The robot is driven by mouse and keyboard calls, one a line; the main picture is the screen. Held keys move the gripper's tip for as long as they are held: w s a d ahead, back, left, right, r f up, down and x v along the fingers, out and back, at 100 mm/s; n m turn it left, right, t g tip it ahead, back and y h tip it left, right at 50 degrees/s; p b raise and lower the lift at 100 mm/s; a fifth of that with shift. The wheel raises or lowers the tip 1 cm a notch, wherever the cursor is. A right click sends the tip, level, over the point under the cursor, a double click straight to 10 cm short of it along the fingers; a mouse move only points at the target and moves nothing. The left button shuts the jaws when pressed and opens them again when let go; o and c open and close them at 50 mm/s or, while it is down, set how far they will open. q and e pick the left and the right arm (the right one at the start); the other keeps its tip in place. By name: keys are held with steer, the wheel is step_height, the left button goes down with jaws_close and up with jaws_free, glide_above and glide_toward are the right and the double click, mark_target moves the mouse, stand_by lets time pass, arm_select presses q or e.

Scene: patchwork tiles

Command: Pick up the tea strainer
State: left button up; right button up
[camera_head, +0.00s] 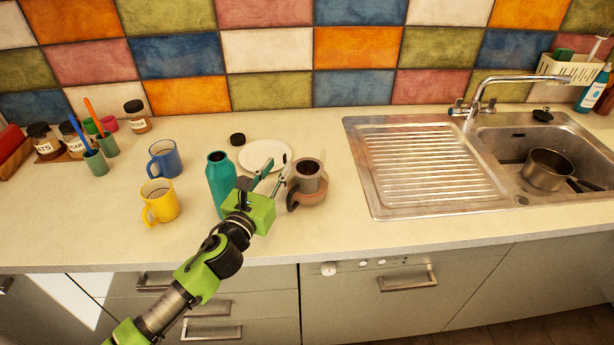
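The tea strainer (309,182) looks like a grey metal cylinder with a dark open top. It sits upright in the mouth of a brownish teapot (314,198) on the counter, its lower part hidden inside. The teapot's dark handle is on the left side. My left gripper (276,170) is just left of the strainer and teapot, its two fingers apart with nothing seen between them. Whether a finger touches the strainer cannot be told. My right gripper is not in view.
A teal bottle (221,180) stands close left of my gripper, with a white plate (258,150) and black lid (237,139) behind. Yellow (160,203) and blue mugs (165,160) stand further left. The drainboard (425,165) and sink with a pot (548,170) are right.

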mark_target(285, 155)
arm_select(q)
steer(key=x, duration=0.3)
steer(key=p+x, duration=0.1)
steer(key=x, duration=0.1)
steer(key=shift+d+r, duration=0.1)
steer(key=shift+r, duration=0.2)
jaws_close()
